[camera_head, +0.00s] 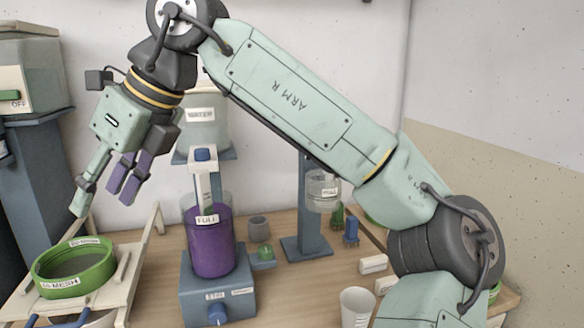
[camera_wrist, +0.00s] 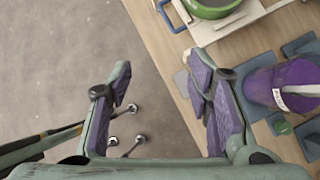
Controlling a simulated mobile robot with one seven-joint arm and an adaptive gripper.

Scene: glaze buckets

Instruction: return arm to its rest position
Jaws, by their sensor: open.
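My gripper (camera_head: 104,190) is open and empty, raised at the upper left in the head view. Its finger pads are purple. In the head view it appears just above and right of the green sieve ring. In the wrist view my gripper (camera_wrist: 165,105) has its two fingers spread wide, with floor and the table's edge showing between them. My pale green arm (camera_head: 300,100) is stretched across the picture, with its elbow at the lower right.
A green sieve (camera_head: 75,266) sits on a wooden stand at the left. A container of purple glaze (camera_head: 211,245) stands on a blue stirrer base (camera_head: 217,298). A white cup (camera_head: 356,306) stands near the front. A white water bucket (camera_head: 202,127) is behind.

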